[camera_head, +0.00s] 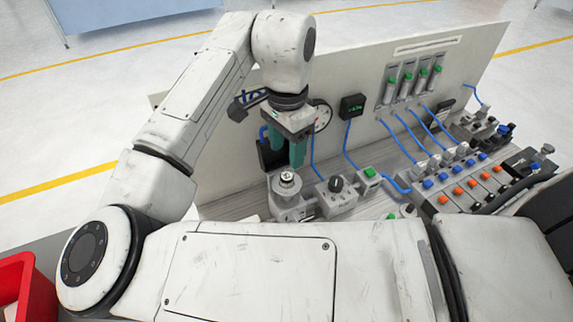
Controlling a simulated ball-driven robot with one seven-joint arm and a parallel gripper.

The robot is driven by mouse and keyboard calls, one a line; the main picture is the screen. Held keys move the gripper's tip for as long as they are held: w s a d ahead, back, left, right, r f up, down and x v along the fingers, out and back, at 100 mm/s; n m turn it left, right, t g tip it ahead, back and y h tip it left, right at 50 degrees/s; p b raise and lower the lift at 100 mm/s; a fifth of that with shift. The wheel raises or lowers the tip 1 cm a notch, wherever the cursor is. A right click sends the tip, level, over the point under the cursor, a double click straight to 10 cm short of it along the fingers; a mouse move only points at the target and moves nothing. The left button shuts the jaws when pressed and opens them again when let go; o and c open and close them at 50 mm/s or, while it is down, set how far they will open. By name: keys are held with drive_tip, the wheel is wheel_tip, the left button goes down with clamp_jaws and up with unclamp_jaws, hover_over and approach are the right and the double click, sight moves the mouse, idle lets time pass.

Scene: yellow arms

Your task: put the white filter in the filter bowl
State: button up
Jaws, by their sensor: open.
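My gripper (287,158) points down in front of the upright panel, with two teal fingers spread apart and nothing clearly seen between them. Just below the fingertips stands a grey round housing (284,207) on the bench, which looks like the filter bowl. A pale, round, silvery-white piece (287,179) sits upright at its top. I cannot tell whether this piece is the white filter or a part of the housing. The fingertips look close above it, apart from it as far as I can see. My own arm hides much of the near bench.
A grey panel (345,75) with a round gauge (322,115) and a black display (353,105) stands behind my gripper. Blue tubes (401,143) run to a valve block (462,188) at the right. A red bin (30,285) is at the lower left.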

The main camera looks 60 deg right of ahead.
drive_tip(key=shift+r, duration=2.35)
